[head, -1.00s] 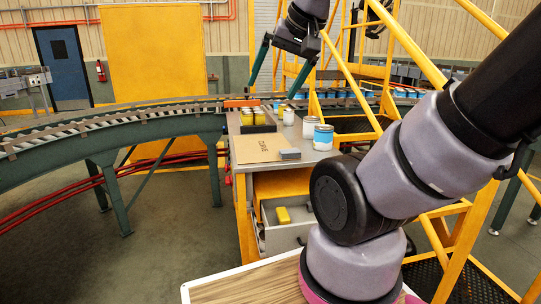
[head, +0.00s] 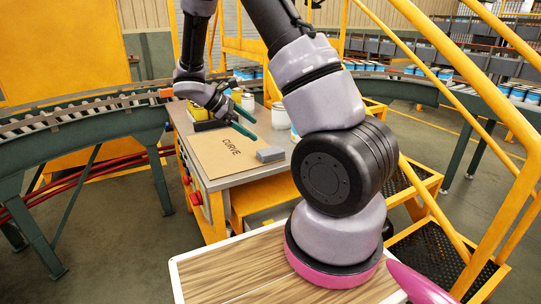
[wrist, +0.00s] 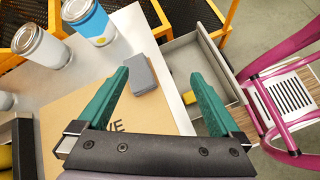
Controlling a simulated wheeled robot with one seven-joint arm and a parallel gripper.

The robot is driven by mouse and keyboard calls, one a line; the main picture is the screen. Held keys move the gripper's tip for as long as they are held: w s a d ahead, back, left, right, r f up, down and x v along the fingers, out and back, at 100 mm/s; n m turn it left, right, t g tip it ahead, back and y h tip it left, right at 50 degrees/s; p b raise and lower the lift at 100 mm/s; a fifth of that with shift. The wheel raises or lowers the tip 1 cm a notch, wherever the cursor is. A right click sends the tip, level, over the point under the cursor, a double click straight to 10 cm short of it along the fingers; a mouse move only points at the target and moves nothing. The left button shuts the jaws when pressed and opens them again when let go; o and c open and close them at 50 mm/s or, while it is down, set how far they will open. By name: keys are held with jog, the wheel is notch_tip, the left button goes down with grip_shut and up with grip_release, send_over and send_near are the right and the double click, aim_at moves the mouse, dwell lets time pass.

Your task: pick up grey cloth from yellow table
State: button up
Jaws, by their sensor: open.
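The grey cloth (head: 270,154), a small folded block shape, lies on the yellow-framed table (head: 252,174) at the right edge of a brown board marked CURVE. My gripper (head: 254,129) is above the table, just behind the cloth in the head view, its green fingers apart and empty. In the wrist view the cloth (wrist: 142,73) shows between the spread fingers of my gripper (wrist: 158,74), nearer the left fingertip. It appears below the fingers, not touched by them.
The CURVE board (head: 222,151) lies flat on the table. Cans stand behind, including a blue-and-white one (wrist: 93,22) in the wrist view. An open drawer (wrist: 202,75) beside the table holds a yellow item (wrist: 197,110). A roller conveyor (head: 80,124) runs behind, and yellow stair rails are right.

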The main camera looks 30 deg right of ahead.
aim_at(265, 152)
jog(key=w+f+n+h, duration=0.1)
jog(key=f+n, duration=0.1)
jog(key=f, duration=0.1)
jog(key=w+f+n+t+h, duration=0.1)
jog(key=w+f+n, duration=0.1)
jog(key=f, duration=0.1)
jog(key=w+f+n+h, duration=0.1)
jog(key=f+n, duration=0.1)
jog(key=f, duration=0.2)
jog(key=shift+w+a+t+h, duration=0.3)
jog(key=shift+t+h, duration=0.1)
jog(key=shift+d+f, duration=0.25)
jog(key=x, duration=0.4)
jog(key=shift+w+d+f, duration=0.1)
jog(key=shift+d+f, duration=0.05)
jog(key=shift+d, duration=0.1)
jog(key=shift+w+x, duration=0.15)
jog(key=shift+x, duration=1.25)
jog(key=shift+w+x, duration=0.1)
jog(key=shift+x, duration=1.3)
jog(key=c, duration=1.2)
